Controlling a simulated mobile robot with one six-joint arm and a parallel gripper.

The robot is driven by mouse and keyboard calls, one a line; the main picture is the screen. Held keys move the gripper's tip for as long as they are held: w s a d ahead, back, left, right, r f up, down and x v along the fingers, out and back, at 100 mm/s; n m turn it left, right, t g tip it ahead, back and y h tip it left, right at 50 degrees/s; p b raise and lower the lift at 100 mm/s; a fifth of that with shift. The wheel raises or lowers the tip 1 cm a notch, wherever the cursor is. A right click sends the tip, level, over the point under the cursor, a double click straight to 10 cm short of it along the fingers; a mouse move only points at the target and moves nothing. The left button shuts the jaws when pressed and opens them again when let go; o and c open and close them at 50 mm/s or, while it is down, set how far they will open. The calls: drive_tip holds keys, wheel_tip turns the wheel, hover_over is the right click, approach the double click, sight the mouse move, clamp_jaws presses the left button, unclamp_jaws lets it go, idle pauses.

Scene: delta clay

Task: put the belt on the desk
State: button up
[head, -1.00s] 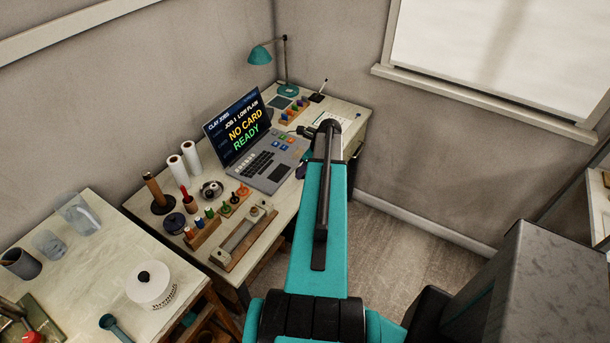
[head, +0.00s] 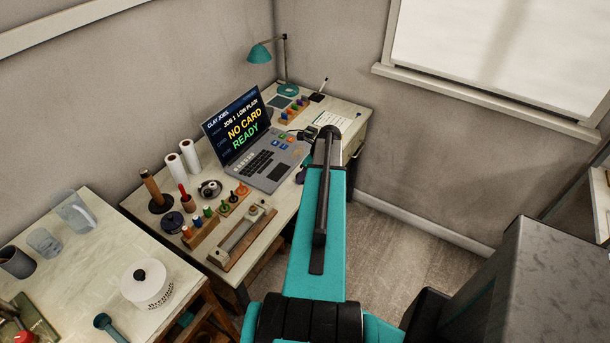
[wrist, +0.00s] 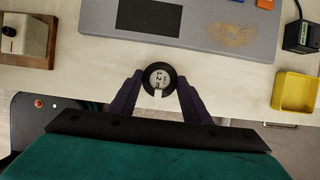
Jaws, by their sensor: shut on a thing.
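My gripper (wrist: 160,84) is shut on a small round black-rimmed coil, which I take to be the belt (wrist: 160,74). Its pale face carries a "1.2 m" label, and a short light tab hangs from it. In the wrist view the belt shows over the pale desk (wrist: 100,76), close to the front edge; I cannot tell whether it touches the top. In the head view the desk (head: 228,188) stands against the wall. My arm hides the belt there, and only a bit of a purple finger shows beside the arm.
An open laptop (head: 268,160) stands on the desk just beyond my gripper. A yellow tray (wrist: 296,94) and a small black box (wrist: 300,36) are at right, a wooden-based device (wrist: 27,38) at left. A bare strip of desk lies before the laptop.

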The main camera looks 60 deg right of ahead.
drive_tip(key=shift+f, duration=0.1)
drive_tip(key=o, duration=1)
drive_tip(key=shift+r, duration=0.2)
drive_tip(key=shift+b+v, duration=1.9)
drive_tip(key=shift+v, duration=4.1)
